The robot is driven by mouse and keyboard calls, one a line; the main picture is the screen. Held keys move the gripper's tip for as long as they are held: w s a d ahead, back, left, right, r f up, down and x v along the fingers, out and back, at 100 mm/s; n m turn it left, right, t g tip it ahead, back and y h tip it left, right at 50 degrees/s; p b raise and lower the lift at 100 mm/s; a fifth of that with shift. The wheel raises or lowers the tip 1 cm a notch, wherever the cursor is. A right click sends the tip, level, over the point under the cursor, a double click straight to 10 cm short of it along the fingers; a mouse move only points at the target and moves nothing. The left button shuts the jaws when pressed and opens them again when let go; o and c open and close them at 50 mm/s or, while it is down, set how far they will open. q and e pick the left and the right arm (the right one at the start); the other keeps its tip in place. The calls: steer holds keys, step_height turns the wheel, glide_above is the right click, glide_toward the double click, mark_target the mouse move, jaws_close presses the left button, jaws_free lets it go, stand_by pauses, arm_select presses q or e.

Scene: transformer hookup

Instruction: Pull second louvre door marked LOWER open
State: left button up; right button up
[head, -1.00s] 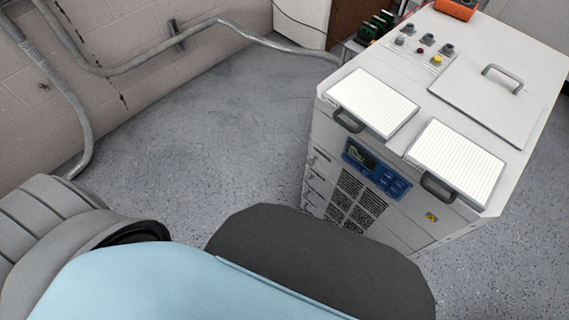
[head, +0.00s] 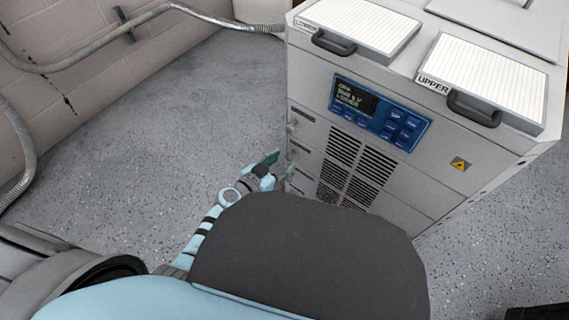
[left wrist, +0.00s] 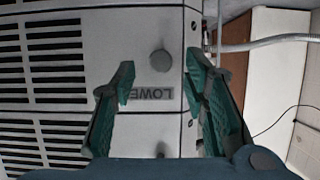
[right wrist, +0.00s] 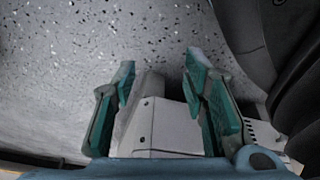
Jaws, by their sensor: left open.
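The louvre door marked LOWER (left wrist: 122,58) shows in the left wrist view, flat in the cabinet front, with slats at left. Its round grey knob (left wrist: 160,61) stands out above the upside-down label, which a finger partly hides. My left gripper (left wrist: 156,80) is open, its fingers apart on either side of the label and short of the knob, holding nothing. In the head view my left gripper (head: 274,168) is by the left edge of the louvred cabinet front (head: 402,185). My right gripper (right wrist: 158,70) is open and empty in the right wrist view, over speckled floor.
A blue control panel (head: 378,112) sits above the louvres. On the cabinet top are two white filter panels with dark handles, one marked UPPER (head: 490,75). Grey floor (head: 200,110) left of the cabinet is clear. A conduit (head: 90,55) runs along the block wall.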

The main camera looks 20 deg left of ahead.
arm_select(q)
steer(key=shift+x, duration=1.1)
arm_select(e)
steer(key=shift+w+a+r, duration=0.15)
steer(key=shift+w+r, duration=0.2)
steer(key=shift+w, duration=0.25)
arm_select(q)
jaws_close()
steer(key=shift+s+a, duration=0.15)
